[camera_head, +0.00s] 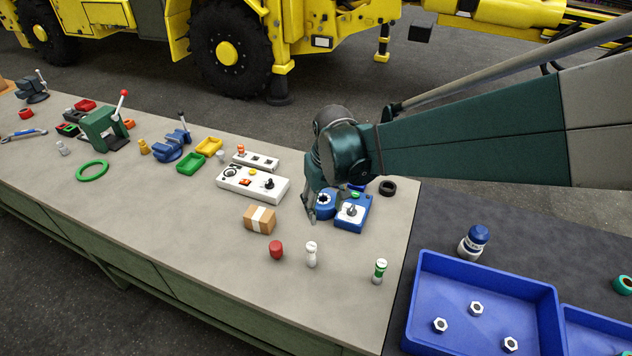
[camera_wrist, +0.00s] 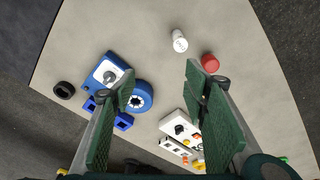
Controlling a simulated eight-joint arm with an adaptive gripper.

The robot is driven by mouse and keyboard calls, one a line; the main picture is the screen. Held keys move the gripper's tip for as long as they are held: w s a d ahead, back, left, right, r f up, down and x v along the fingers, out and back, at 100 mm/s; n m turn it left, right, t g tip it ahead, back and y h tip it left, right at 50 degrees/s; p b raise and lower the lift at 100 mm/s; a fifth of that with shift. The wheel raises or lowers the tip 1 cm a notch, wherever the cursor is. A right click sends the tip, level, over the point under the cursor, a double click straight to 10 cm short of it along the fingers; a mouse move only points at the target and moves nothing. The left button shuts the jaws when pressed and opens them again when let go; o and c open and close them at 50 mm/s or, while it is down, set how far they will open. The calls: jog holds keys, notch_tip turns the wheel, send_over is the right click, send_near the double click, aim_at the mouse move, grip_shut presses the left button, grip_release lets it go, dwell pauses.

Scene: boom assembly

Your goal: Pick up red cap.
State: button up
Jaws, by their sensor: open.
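In the wrist view the red cap (camera_wrist: 210,63) lies just beyond the tip of the right-hand finger, outside the gap between the fingers. My gripper (camera_head: 321,212) is behind and to the right of the cap in the head view, beside a blue control box and a blue ring. The wrist view shows my gripper (camera_wrist: 160,84) open, with nothing between its green finger pads. The fingers hide part of the bench there.
A cardboard box (camera_head: 259,219) and white control panel (camera_head: 253,182) stand left of my gripper. A white piece (camera_head: 311,254) stands right of the cap. The blue control box (camera_head: 353,213) is beside my gripper; a blue tray (camera_head: 485,262) is right.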

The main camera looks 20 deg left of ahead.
aim_at(275, 245)
jog(key=s+a+f+n, duration=0.1)
jog(key=a+f, duration=0.3)
jog(key=a, duration=0.1)
jog(key=s+a+f, duration=0.2)
jog(key=a+f, duration=0.2)
jog(key=a, duration=0.1)
jog(key=s+a+f+n+g+h, duration=0.1)
jog(key=s+a+f, duration=0.1)
jog(key=a+f, duration=0.2)
jog(key=shift+s+a+n+b, duration=0.2)
jog(key=shift+a+n+b, duration=0.15)
jog(key=shift+a, duration=0.3)
jog(key=shift+f, duration=1.25)
jog(key=shift+f, duration=0.15)
jog(key=shift+d+f, duration=0.2)
jog(key=shift+f, duration=2.3)
jog(key=shift+c, duration=0.3)
jog(key=c, duration=1)
